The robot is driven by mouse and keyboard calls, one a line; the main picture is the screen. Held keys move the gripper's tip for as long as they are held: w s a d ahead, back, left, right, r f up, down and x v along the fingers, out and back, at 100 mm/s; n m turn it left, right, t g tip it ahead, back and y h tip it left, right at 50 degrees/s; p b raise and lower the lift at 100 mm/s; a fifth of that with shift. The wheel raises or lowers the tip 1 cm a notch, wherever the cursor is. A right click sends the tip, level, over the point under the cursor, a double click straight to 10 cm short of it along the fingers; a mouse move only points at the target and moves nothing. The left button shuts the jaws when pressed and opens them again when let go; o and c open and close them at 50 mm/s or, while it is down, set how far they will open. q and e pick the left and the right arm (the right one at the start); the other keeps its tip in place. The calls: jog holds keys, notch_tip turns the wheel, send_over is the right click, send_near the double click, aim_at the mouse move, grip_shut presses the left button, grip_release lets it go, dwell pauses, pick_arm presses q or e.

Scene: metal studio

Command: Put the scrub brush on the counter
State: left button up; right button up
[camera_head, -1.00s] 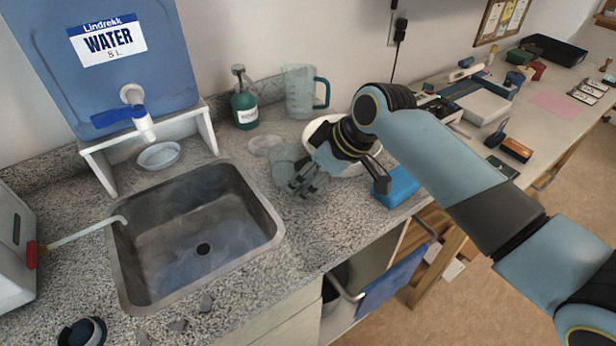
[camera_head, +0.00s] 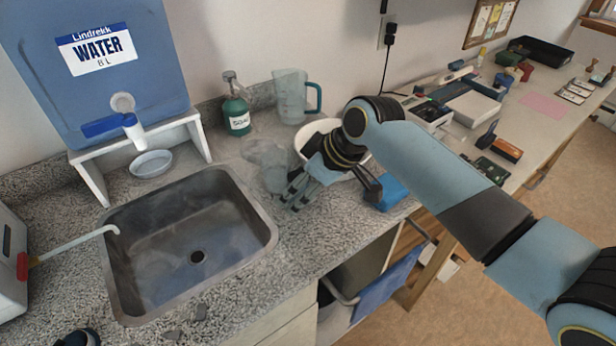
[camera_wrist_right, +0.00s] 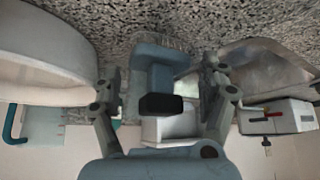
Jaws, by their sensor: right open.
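My right gripper (camera_head: 298,190) is low over the speckled counter (camera_head: 262,285), between the sink and a white basin (camera_head: 305,140). In the right wrist view the gripper (camera_wrist_right: 165,85) is open, with one finger on each side of a blue-grey block that looks like the scrub brush (camera_wrist_right: 158,58). Pale bristle-like streaks show beside the block, and the counter is behind it. Whether the fingers touch it I cannot tell. In the head view the brush is not clearly distinguishable near my gripper.
The metal sink (camera_head: 190,240) is left of my gripper. Clear containers (camera_head: 264,152) stand close by. A soap bottle (camera_head: 236,108) and a measuring jug (camera_head: 291,98) stand behind. A blue sponge-like block (camera_head: 392,193) lies right of the basin. The front counter is mostly free.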

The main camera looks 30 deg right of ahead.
jog(key=v, duration=1.2)
